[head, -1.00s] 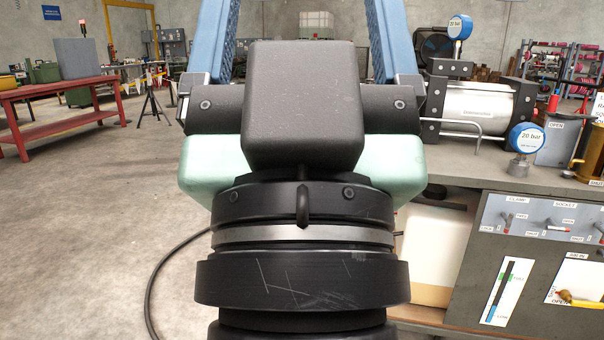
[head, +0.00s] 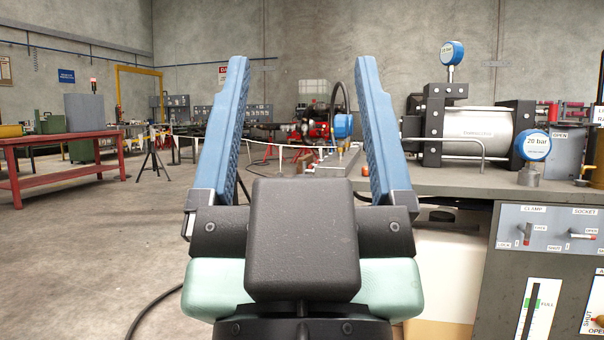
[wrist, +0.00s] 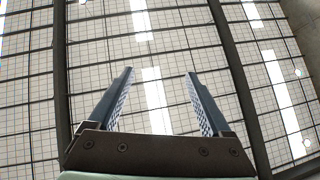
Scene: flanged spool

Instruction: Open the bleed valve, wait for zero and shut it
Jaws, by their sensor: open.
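My gripper (head: 302,62) is open and empty, its two blue ridged fingers pointing up and apart in the middle of the head view. In the wrist view my gripper (wrist: 158,73) shows only the ceiling panels between its fingers. It is left of the workbench's valves and touches nothing. At the lower right edge, a panel plate (head: 594,310) with SHUT and OPEN marks is cut off by the frame. A brass fitting (head: 598,150) is also cut off at the right. I cannot tell which belongs to the bleed valve. Blue gauges (head: 452,53) and (head: 536,146) are marked 20 bar.
The grey workbench (head: 440,180) stands at the right with a silver cylinder (head: 468,134) on top. CLAMP and SOCKET levers sit on its front panel (head: 555,232). A red table (head: 70,150) is at the far left. The concrete floor (head: 110,240) between is largely clear.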

